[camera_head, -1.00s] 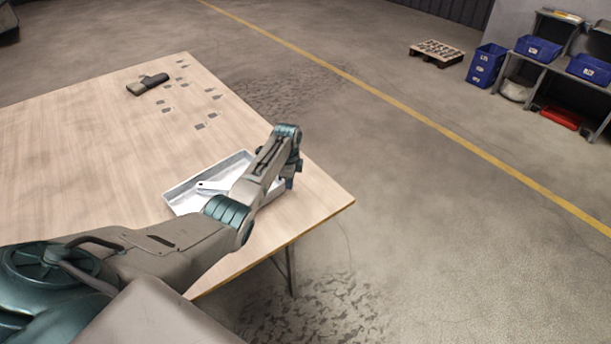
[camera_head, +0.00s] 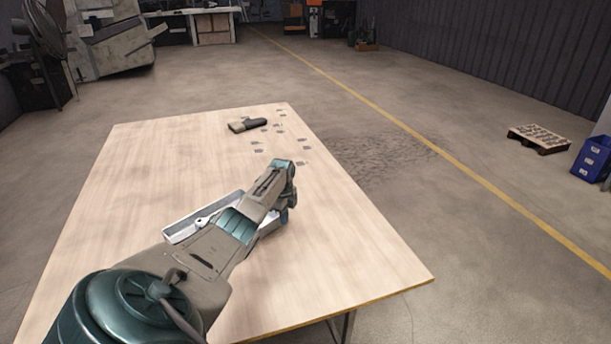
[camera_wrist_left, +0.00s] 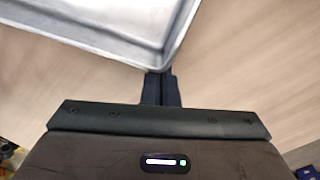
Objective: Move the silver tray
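The silver tray (camera_head: 180,231) is a shallow, pale metal tray over the wooden table. My left arm covers much of it in the head view. A light-coloured item (camera_head: 203,221) lies in it, partly hidden. In the left wrist view one tray corner (camera_wrist_left: 120,62) reaches the tips of my left gripper (camera_wrist_left: 160,86). The two dark fingers are close together at the rim there, shut on it. In the head view my left gripper (camera_head: 284,213) is mostly hidden behind its wrist. Whether the tray touches the table is unclear. My right gripper is not in view.
The table (camera_head: 350,270) has bare room right of the tray and at the far left. A dark object (camera_head: 247,124) and several small grey patches (camera_head: 278,143) are at its far end. A pallet (camera_head: 538,138) and blue bins (camera_head: 592,158) stand on the floor at right.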

